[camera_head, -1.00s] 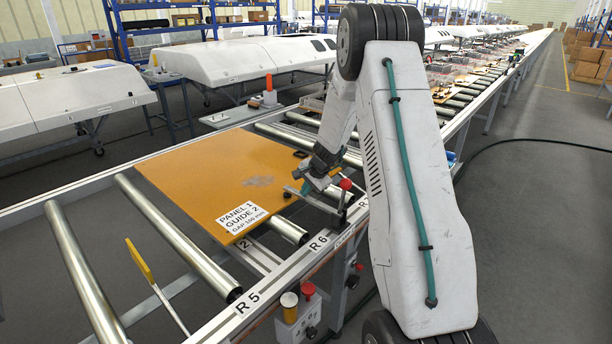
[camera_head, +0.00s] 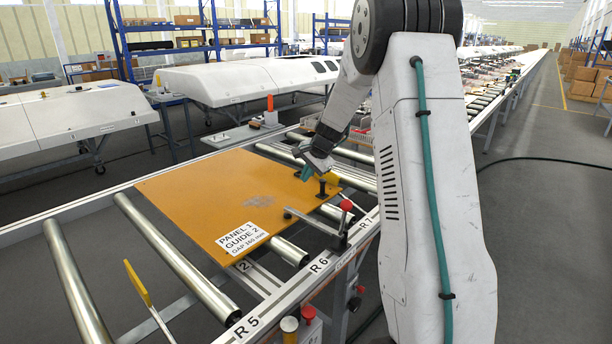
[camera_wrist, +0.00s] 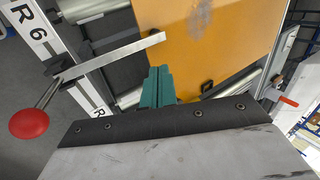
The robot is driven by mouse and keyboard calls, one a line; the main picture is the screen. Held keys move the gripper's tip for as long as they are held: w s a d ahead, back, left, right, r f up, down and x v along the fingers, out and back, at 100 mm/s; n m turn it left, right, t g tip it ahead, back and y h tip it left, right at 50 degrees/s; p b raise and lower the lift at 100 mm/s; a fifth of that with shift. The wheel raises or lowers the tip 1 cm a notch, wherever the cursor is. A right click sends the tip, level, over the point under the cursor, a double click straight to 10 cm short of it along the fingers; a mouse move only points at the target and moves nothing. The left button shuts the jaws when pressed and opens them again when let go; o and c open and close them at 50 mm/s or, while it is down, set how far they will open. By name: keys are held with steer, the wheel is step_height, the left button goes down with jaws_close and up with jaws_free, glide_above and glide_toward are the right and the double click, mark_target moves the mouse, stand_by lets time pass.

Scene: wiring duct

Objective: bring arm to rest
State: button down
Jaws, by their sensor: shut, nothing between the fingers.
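My arm reaches over the roller line in the head view, and my gripper (camera_head: 306,172) is above the right part of the orange panel (camera_head: 200,190). Its teal fingers are shut with nothing between them. They also show in the wrist view (camera_wrist: 157,86), in front of the panel (camera_wrist: 215,45). The panel lies flat on the rollers and bears a white label reading "PANEL 1 GUIDE 2" (camera_head: 243,238).
A lever with a red knob (camera_head: 346,206) stands on the rail beside the panel; its red knob (camera_wrist: 29,124) and flat bar are close to my fingers in the wrist view. A yellow-handled lever (camera_head: 137,282) is at lower left. Bare rollers (camera_head: 165,255) lie left of the panel.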

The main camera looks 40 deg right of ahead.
stand_by(0.4)
steer(key=s+a+r+n+g, duration=0.1)
steer(key=s+a+r+n, duration=0.3)
steer(key=s+a, duration=0.5)
steer(key=s+a+r+n+g, duration=0.1)
steer(key=s+a+r+n, duration=0.3)
steer(key=s+a, duration=0.5)
steer(key=s+a+r+n+g+h, duration=0.1)
steer(key=s+a+r+n, duration=0.3)
steer(key=s, duration=1.9)
steer(key=a+n+g, duration=0.1)
steer(key=a+n, duration=0.2)
steer(key=a, duration=0.3)
steer(key=shift+s+r+n, duration=0.2)
steer(key=shift+r+n, duration=0.1)
steer(key=shift+n, duration=0.1)
steer(key=shift+a, duration=0.1)
